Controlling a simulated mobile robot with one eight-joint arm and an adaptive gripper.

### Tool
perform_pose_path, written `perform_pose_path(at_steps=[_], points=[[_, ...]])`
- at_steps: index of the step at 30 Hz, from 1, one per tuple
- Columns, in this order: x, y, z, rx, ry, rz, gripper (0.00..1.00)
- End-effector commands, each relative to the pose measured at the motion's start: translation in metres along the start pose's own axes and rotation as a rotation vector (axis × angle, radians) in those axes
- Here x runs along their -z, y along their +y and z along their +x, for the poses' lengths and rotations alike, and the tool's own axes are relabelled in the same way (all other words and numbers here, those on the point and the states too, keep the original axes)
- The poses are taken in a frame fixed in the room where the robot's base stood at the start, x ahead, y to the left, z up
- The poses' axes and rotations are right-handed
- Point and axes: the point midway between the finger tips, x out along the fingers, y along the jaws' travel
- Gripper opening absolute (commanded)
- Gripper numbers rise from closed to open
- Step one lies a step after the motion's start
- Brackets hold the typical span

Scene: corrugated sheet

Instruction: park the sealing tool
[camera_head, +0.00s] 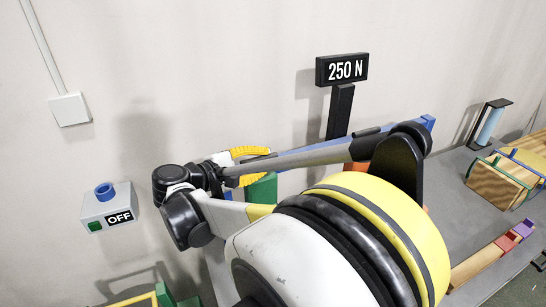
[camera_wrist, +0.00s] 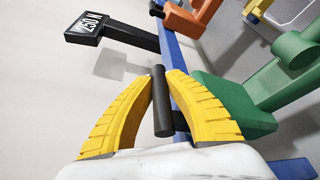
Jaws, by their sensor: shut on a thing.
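My gripper (camera_wrist: 160,82) has its two yellow fingers closed around a short black cylindrical handle (camera_wrist: 162,112) in the wrist view. The handle lies alongside a long blue bar (camera_wrist: 169,55); I cannot tell whether they are joined. The blue bar (camera_head: 426,122) shows there mostly behind my arm. I cannot tell for certain which part is the sealing tool.
A black "250 N" sign (camera_head: 341,69) stands behind the bar. A grey box (camera_head: 107,207) reading "OFF" is at left. Wooden pieces (camera_head: 495,185) and a blue roll (camera_head: 489,127) are at far right.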

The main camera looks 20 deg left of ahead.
Motion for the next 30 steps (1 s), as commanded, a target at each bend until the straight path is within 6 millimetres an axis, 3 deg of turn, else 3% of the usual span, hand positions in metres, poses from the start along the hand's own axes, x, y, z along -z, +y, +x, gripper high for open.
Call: perform_pose_path(at_steps=[8, 9, 10, 20, 23, 30], points=[[0.002, -0.001, -0.002, 0.0, 0.006, 0.0, 0.0], [0.002, -0.001, -0.002, 0.0, 0.007, 0.0, 0.24], [0.002, -0.001, -0.002, 0.0, 0.006, -0.001, 0.28], [0.001, 0.0, -0.004, 0.0, 0.004, 0.0, 0.28], [0.001, 0.0, -0.014, -0.001, 0.004, -0.001, 0.28], [0.002, 0.0, -0.067, -0.003, 0.008, -0.002, 0.28]])
